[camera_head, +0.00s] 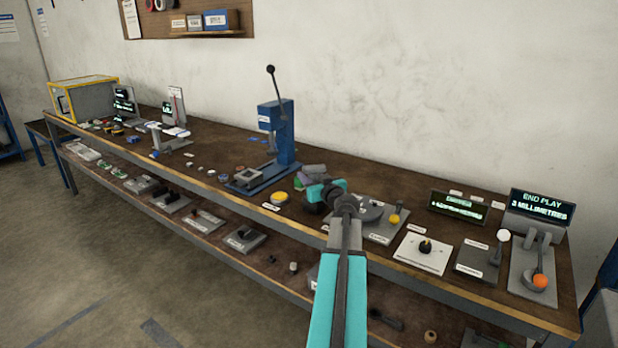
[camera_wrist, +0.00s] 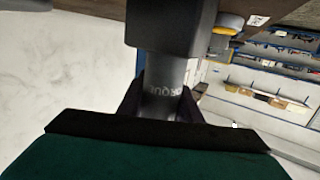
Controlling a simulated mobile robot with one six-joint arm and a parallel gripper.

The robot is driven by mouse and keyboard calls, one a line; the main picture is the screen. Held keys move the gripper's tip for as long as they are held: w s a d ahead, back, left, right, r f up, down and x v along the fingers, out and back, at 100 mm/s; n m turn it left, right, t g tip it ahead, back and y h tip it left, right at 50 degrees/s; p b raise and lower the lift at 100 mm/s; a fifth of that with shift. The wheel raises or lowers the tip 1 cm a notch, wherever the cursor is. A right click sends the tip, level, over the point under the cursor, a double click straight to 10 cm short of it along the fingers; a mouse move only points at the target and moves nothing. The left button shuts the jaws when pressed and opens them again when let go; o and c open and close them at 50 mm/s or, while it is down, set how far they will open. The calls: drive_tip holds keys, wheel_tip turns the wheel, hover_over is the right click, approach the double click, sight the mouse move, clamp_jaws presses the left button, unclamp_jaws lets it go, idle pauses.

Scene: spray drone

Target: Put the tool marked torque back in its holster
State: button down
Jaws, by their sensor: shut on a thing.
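My gripper (camera_head: 326,192) is over the middle of the workbench, just right of the blue press. In the wrist view my gripper (camera_wrist: 161,103) is shut on the torque tool (camera_wrist: 163,92), a grey cylinder with part of the word "TORQUE" showing between the dark fingers. A wider dark grey block (camera_wrist: 172,28) adjoins the cylinder at the top; I cannot tell whether it is part of the tool or a separate holder. In the head view the tool is hidden or too small to make out. I cannot identify the holster in either view.
The blue press (camera_head: 281,135) stands left of my gripper. A yellow round button (camera_head: 280,196) lies near the front edge. Small loose parts lie left of the press.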

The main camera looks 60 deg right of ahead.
drive_tip(key=c, duration=1.3)
unclamp_jaws()
drive_tip(key=b+v, duration=0.2)
drive_tip(key=v, duration=1)
drive_tip(key=shift+s, duration=0.15)
